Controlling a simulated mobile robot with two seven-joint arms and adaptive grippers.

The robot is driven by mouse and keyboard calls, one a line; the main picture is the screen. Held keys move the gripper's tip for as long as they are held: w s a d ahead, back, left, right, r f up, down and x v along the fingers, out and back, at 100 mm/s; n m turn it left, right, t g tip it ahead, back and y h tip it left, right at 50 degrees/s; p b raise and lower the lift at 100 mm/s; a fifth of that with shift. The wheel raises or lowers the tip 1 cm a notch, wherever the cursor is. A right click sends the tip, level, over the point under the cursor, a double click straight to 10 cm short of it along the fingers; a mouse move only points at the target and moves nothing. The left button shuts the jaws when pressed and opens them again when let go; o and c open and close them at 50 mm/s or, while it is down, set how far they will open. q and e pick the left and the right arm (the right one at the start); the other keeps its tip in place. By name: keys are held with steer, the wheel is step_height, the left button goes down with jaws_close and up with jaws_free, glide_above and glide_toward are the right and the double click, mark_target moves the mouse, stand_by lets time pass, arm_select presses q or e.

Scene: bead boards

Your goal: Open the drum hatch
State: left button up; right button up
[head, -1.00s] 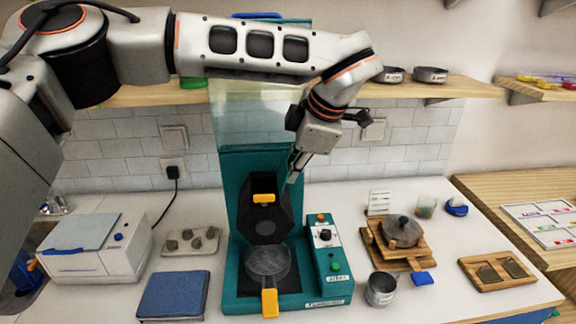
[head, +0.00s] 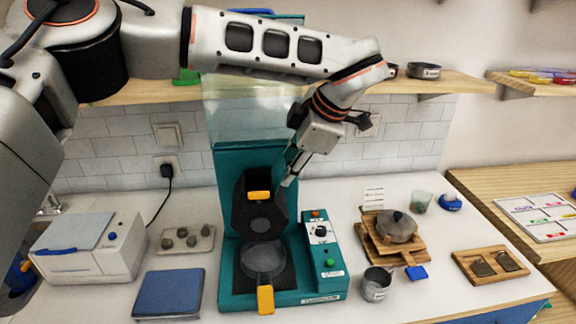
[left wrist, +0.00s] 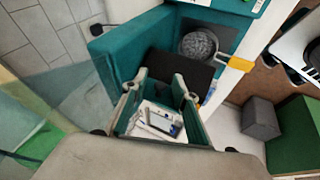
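The teal machine (head: 228,200) stands at the middle of the counter. On its front is a dark angular panel (head: 276,214) with a yellow tab (head: 259,196) near its top, which looks like the hatch; I cannot tell for sure whether it is open. My left gripper (head: 289,180) is just above and right of this panel, fingers pointing down, apart from the yellow tab. In the left wrist view my left gripper (left wrist: 160,82) has its fingers apart, with the dark panel (left wrist: 185,70) behind them. My right gripper is out of view.
A round dish with a yellow handle (head: 265,300) sits at the machine's base. A control box (head: 325,255) is to its right, with a metal cup (head: 376,284) beyond. A blue-topped scale (head: 170,293) lies left. A wooden shelf (head: 460,87) runs behind my arm.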

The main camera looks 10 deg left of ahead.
arm_select(q)
steer(key=v, duration=0.7)
steer(key=shift+r, duration=0.25)
steer(key=shift+s+d+f, duration=0.1)
steer(key=shift+s+d, duration=0.05)
steer(key=shift+s, duration=0.05)
